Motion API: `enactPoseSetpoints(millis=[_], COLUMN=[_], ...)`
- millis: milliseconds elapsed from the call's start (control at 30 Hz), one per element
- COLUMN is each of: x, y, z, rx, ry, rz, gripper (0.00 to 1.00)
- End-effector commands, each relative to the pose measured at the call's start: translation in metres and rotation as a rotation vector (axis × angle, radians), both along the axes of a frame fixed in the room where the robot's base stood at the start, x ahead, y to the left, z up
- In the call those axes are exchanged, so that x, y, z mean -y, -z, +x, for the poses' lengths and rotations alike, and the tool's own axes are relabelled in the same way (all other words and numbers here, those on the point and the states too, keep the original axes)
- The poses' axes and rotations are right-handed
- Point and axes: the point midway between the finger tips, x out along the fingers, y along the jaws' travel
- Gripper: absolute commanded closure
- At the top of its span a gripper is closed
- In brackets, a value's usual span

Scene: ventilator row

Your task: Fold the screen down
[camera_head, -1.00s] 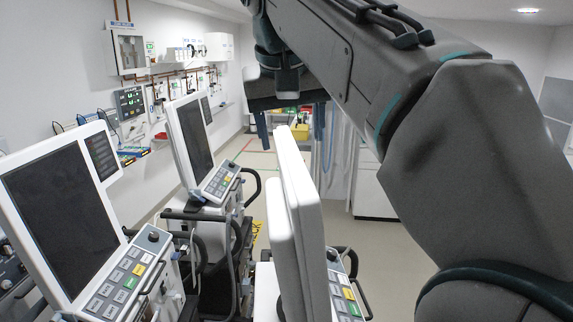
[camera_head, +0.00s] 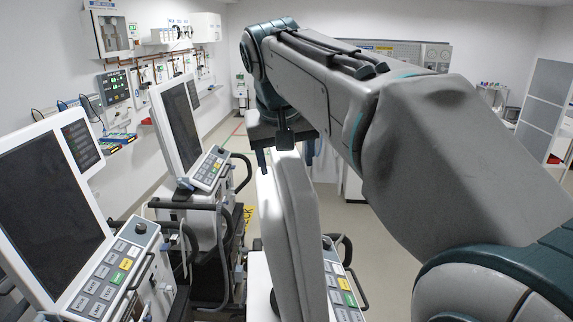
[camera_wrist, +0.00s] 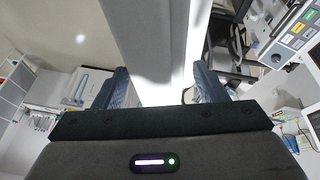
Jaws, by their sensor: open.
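The nearest ventilator's white screen (camera_head: 292,235) stands upright and almost edge-on in the head view, so its display face is hidden. Its keypad (camera_head: 342,292) shows to the right, below the screen. My gripper (camera_head: 272,152) is at the top edge of this screen, pointing down. In the wrist view, my open gripper (camera_wrist: 160,82) has one dark blue finger on each side of the white screen panel (camera_wrist: 150,40). I cannot tell whether either finger touches the panel.
Two more ventilators stand to the left, with their screens upright: a near one (camera_head: 50,215) and a farther one (camera_head: 176,125). Black handles (camera_head: 190,205) and hoses lie between the machines. Wall equipment (camera_head: 115,85) lines the left wall. Open floor shows behind.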

Motion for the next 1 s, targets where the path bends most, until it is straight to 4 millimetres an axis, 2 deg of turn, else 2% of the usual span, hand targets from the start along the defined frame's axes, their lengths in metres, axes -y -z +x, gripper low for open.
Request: enactPoseSetpoints(millis=[200, 533, 700, 767, 1000], x=[0.004, 0.004, 0.004, 0.004, 0.006], y=[0.019, 0.021, 0.021, 0.021, 0.020], z=[0.008, 0.009, 0.009, 0.009, 0.009], rx=[-0.001, 0.000, 0.000, 0.000, -0.001], ry=[0.001, 0.001, 0.001, 0.001, -0.001], rz=[-0.001, -0.001, -0.001, -0.001, 0.021], gripper=[0.35, 0.35, 0.82, 0.97, 0.97])
